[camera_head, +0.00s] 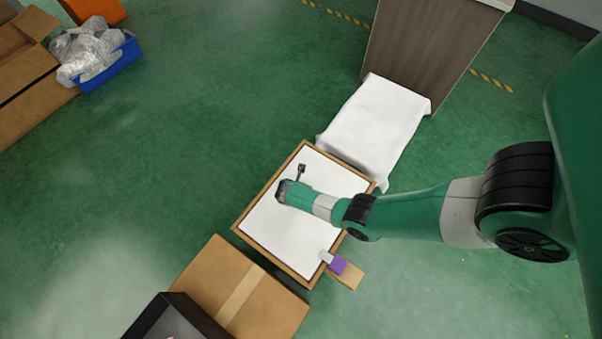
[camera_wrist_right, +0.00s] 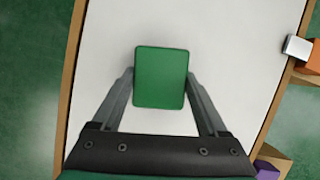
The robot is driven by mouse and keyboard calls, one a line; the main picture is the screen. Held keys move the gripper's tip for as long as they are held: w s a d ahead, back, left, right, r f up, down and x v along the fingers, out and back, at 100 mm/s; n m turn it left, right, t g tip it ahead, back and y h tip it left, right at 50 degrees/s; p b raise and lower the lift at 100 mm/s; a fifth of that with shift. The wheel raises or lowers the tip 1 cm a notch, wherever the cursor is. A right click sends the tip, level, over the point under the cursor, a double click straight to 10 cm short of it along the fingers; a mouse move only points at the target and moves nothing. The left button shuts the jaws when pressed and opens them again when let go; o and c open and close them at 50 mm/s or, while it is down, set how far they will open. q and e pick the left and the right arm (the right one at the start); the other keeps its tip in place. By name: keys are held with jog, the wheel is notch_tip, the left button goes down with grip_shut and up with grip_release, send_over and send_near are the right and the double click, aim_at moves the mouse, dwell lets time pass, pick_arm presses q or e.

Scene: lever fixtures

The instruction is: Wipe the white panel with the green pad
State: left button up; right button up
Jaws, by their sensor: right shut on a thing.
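The white panel (camera_head: 275,228) lies in a wooden frame in the middle of the head view, and it fills most of the right wrist view (camera_wrist_right: 235,75). My right gripper (camera_head: 283,190) is over the left-middle part of the panel in the head view. In the right wrist view its two fingers are shut on the sides of the green pad (camera_wrist_right: 161,77). The pad is flat side up over the white surface; I cannot tell whether it touches the panel. The pad is hidden by my gripper in the head view. My left gripper is out of view.
A purple block with a pale end (camera_head: 338,264) sits at the frame's lower right edge, beside a tan block (camera_head: 350,277). A cardboard box (camera_head: 215,275) stands at the lower left. A white cloth-covered surface (camera_head: 375,125) is behind the panel. Green floor (camera_head: 170,150) is clear to the left.

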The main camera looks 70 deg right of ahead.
jog(key=r+p, duration=0.2)
jog(key=r, duration=0.1)
jog(key=s+r+p, duration=0.1)
jog(key=shift+a+r, duration=0.15)
jog(key=shift+a, duration=0.1)
jog(key=shift+w+r+p, duration=0.15)
jog(key=shift+r+p, duration=0.2)
notch_tip(320, 180, up, 2)
jog(key=shift+p, duration=1.05)
jog(key=shift+r, duration=0.2)
